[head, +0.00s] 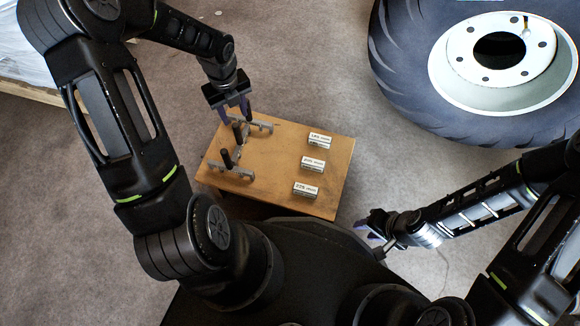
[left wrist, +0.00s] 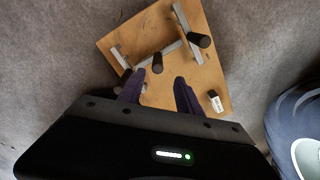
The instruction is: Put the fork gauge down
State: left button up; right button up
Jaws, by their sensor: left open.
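Grey fork gauges with upright black handles lie close together on the left part of a wooden board (head: 282,160). One grey gauge bar (head: 262,126) is at the far edge and another (head: 232,172) is nearer me. Where one gauge ends and the other begins is hard to tell. My left gripper (head: 235,113) is open just above the far end of this group. In the left wrist view its fingers (left wrist: 158,92) are apart, with a black handle (left wrist: 157,63) just beyond the fingertips and nothing clearly held. My right gripper (head: 370,229) is off the board at the right, its jaws unclear.
Three small labelled blocks, far (head: 320,141), middle (head: 313,165) and near (head: 306,190), form a row on the board's right side. A large tyre with a white rim (head: 446,75) lies at the upper right. The board's middle is clear.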

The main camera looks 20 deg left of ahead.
pick_arm(q)
jog(key=s+d+f+n+h, duration=0.1)
jog(key=s+d+f+n, duration=0.1)
jog(key=d+n, duration=0.4)
jog(key=s+d+f+n+h, duration=0.1)
jog(key=s+d+f+n, duration=0.2)
jog(key=d+n, duration=0.3)
jog(key=s+d+f+n+h, duration=0.2)
jog(key=d+f+n, duration=0.2)
jog(key=d, duration=0.7)
jog(key=shift+s+d+f+n+t, duration=0.2)
jog(key=shift+f+n+t, duration=0.2)
jog(key=shift+n, duration=0.6)
jog(key=s+d+n, duration=0.1)
jog(key=n, duration=0.1)
jog(key=s+d+f+n, duration=0.1)
jog(key=s+n, duration=0.1)
jog(key=n, duration=0.1)
jog(key=s+d+f+n, duration=0.1)
jog(key=s+n, duration=0.1)
jog(key=shift+n, duration=0.4)
jog(key=shift+s+f+n, duration=0.25)
jog(key=shift+s+n, duration=0.25)
jog(key=shift+n, duration=0.4)
